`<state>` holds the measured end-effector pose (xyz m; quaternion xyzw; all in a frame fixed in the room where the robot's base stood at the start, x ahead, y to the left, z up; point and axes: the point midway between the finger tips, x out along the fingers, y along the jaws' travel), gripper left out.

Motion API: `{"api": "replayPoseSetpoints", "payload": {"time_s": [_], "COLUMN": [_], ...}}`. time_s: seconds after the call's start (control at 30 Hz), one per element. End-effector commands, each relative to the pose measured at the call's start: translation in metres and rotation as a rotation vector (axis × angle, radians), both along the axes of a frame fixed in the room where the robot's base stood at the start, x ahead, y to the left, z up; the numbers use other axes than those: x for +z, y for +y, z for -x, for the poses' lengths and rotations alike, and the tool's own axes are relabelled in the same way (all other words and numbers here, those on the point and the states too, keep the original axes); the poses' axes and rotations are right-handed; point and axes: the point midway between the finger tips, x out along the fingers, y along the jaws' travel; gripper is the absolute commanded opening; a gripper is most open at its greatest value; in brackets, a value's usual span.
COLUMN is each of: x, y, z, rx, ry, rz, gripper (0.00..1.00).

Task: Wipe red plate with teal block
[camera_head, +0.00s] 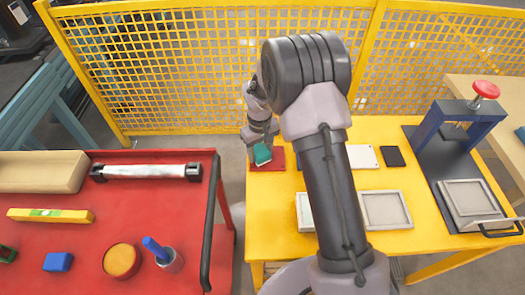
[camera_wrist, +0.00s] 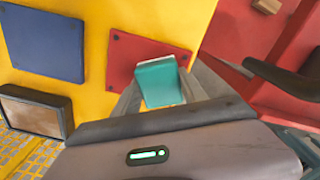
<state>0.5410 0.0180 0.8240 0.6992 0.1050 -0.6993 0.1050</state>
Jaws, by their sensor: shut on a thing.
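The teal block (camera_head: 262,154) is in my gripper (camera_head: 258,146), which is shut on it. The block also shows in the wrist view (camera_wrist: 158,82), between the fingers. The red plate (camera_head: 277,160) lies at the far left corner of the yellow table, and it shows in the wrist view (camera_wrist: 125,57) with bolts at its corners. The block is over the right part of the plate in the wrist view. I cannot tell whether the block touches the plate. Part of the plate is hidden behind the block and my gripper.
A blue plate (camera_wrist: 42,43) lies beside the red plate. The yellow table (camera_head: 275,220) also holds a white plate (camera_head: 361,157), a black plate (camera_head: 392,156), grey trays (camera_head: 386,210) and a blue press (camera_head: 455,125). A red cart (camera_head: 100,240) stands left, across a gap. A yellow mesh fence (camera_head: 190,75) stands behind.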

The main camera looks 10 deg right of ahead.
Motion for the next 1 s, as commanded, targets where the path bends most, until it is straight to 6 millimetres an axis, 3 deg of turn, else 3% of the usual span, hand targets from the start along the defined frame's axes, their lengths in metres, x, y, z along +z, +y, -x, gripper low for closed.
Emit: {"api": "replayPoseSetpoints", "payload": {"time_s": [0.17, 0.3, 1.0], "x": [0.0, 0.027, 0.082], "y": [0.005, 0.006, 0.014], "z": [0.0, 0.0, 0.003], "rx": [-0.002, -0.004, -0.008], "ry": [0.001, -0.002, 0.0], "rz": [0.0, -0.001, 0.0], "gripper": [0.12, 0.12, 0.12]}}
